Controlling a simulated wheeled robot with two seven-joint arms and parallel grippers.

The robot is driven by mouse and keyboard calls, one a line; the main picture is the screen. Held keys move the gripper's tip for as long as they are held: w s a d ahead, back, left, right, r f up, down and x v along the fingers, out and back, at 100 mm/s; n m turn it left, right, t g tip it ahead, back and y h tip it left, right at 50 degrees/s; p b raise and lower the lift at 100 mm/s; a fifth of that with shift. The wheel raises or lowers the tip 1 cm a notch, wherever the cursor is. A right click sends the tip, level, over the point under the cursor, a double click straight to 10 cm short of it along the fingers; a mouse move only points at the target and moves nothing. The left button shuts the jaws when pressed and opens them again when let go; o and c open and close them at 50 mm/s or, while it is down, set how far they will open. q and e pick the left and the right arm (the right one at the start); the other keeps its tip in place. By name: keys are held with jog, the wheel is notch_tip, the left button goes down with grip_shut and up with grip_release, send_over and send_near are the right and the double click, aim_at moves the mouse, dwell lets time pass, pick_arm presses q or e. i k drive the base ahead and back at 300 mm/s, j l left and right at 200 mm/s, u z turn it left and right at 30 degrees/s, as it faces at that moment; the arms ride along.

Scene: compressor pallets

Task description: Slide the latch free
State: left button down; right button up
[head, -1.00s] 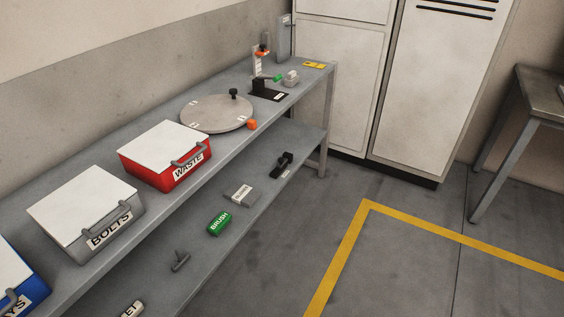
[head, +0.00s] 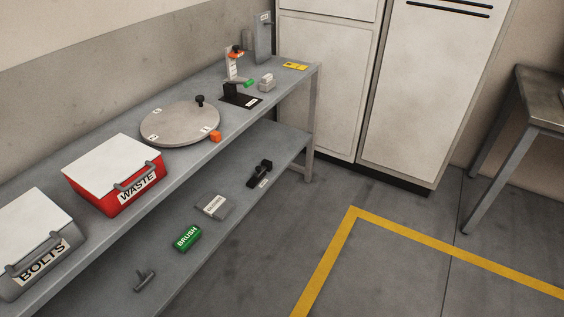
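No part is clearly recognisable as the latch at this distance. On the far end of the grey workbench (head: 225,135) stands a small fixture with a black base (head: 240,97), close to a white upright piece with an orange part (head: 235,60). A green piece (head: 249,83) and a light grey block (head: 267,83) are beside it. A grey upright panel (head: 263,38) with a small label stands behind, at the wall. Neither of my grippers is in view.
A round turntable (head: 178,125), an orange cube (head: 216,137), a red WASTE box (head: 108,197) and a grey BOLTS box (head: 35,262) occupy the bench. The lower shelf holds a green BRUSH block (head: 187,239) and other small items.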

aim_at(260, 170)
jog(key=i+l+z, duration=0.1)
jog(key=i+l, duration=0.55)
jog(key=l, duration=0.15)
jog(key=i+l, duration=0.7)
jog(key=k+l+z, duration=0.05)
jog(key=l, duration=0.05)
